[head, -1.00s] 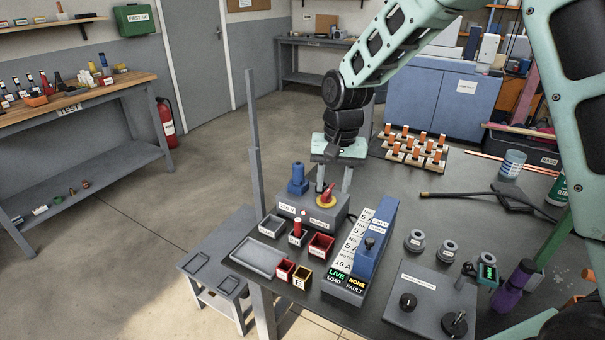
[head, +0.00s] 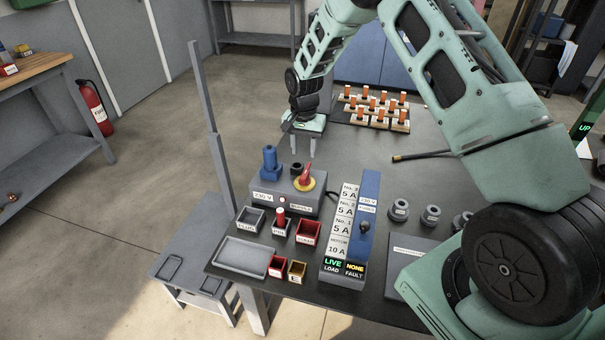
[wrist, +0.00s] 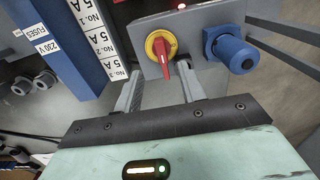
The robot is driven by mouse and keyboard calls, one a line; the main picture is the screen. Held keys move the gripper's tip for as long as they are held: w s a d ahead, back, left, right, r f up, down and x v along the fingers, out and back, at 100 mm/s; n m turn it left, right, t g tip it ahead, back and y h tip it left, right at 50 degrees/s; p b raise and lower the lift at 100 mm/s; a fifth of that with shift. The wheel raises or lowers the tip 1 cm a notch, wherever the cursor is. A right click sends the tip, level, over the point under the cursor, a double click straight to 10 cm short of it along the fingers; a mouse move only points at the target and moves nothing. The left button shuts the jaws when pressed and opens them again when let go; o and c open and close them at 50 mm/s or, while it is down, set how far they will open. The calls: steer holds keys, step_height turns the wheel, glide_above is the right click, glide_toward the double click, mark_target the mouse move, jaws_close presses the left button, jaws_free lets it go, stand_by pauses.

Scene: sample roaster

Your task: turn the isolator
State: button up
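The isolator is a red handle on a yellow round plate (head: 305,181), on top of a grey supply box (head: 280,203) marked 230 V. In the wrist view the red handle (wrist: 161,58) lies lengthwise in the picture, its lower end toward my fingers. My gripper (head: 303,145) is behind the box in the head view, fingers pointing down. In the wrist view my gripper (wrist: 160,88) is open and empty, with its two fingers apart below the handle. No contact with the handle shows.
A blue plug-like part (head: 270,161) stands beside the isolator on the box. A fuse panel (head: 343,232) to the right reads LIVE load and NONE fault. Small trays (head: 243,256) sit in front. A rack of orange-topped pieces (head: 376,110) stands behind. A grey post (head: 215,140) rises at left.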

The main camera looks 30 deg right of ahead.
mark_target(304, 177)
step_height(304, 177, down, 11)
steer(key=shift+f+p, duration=0.1)
steer(key=shift+p, duration=0.9)
jaws_close()
